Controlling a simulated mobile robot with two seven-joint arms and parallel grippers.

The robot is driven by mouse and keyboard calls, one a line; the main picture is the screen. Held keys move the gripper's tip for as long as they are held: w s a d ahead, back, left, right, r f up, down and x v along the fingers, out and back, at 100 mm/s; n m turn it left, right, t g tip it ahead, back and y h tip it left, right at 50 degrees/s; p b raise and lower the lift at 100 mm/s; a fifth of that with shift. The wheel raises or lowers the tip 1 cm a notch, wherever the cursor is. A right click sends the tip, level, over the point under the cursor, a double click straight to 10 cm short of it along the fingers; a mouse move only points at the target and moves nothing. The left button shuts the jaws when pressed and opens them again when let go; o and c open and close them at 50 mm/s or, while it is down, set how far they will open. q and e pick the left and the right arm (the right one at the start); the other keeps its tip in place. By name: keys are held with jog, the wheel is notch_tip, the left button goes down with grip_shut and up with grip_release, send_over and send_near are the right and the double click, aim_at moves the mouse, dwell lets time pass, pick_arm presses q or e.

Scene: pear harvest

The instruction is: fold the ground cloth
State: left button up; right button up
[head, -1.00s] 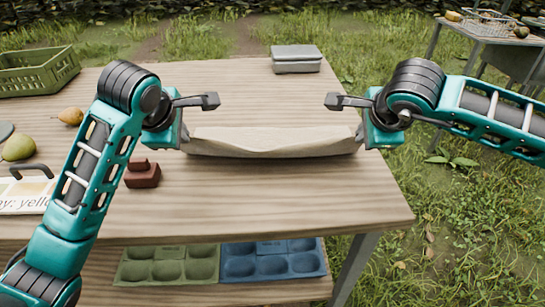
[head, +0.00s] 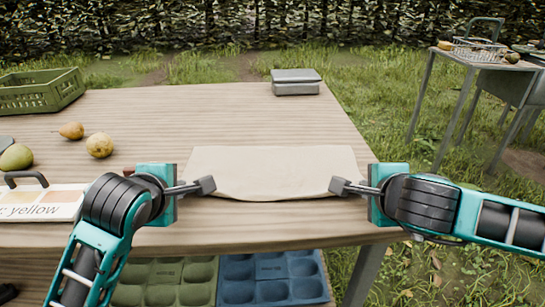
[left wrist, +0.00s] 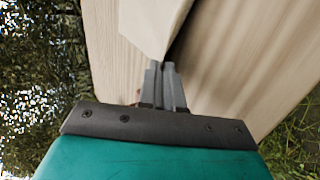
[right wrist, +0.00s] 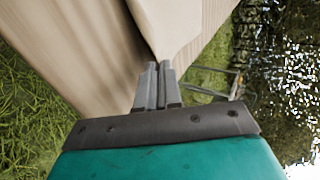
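The beige ground cloth (head: 272,170) lies near the front right of the table, its near edge sagging slightly in the middle. My left gripper (head: 206,186) is at its near left corner. My right gripper (head: 338,186) is at its near right corner. In the left wrist view the fingers (left wrist: 163,72) are close together, with the cloth (left wrist: 155,28) narrowing into their tips. The right wrist view shows the same: shut fingers (right wrist: 156,72) at a cloth corner (right wrist: 165,25). How high the corners are above the table is hard to tell.
On the table (head: 190,115) are a green crate (head: 40,92), several pears (head: 99,145), a label board (head: 40,203) and a grey box (head: 296,82). Green (head: 165,282) and blue (head: 270,278) trays lie on the shelf below. A side table (head: 490,58) stands at the right.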

pick_arm(q)
jog(key=o, duration=0.7)
pick_arm(e)
jog(key=o, duration=0.7)
pick_arm(q)
jog(key=shift+o, duration=0.3)
pick_arm(e)
jog(key=shift+o, duration=0.3)
pick_arm(q)
jog(key=shift+s+r, duration=0.1)
jog(key=shift+r, duration=0.3)
pick_arm(e)
jog(key=shift+s+r, duration=0.1)
jog(key=shift+r, duration=0.3)
pick_arm(q)
jog(key=s+r, duration=0.5)
jog(key=r, duration=0.3)
jog(key=shift+s, duration=0.4)
pick_arm(e)
jog(key=s+r, duration=0.5)
jog(key=r, duration=0.3)
jog(key=shift+s, duration=0.4)
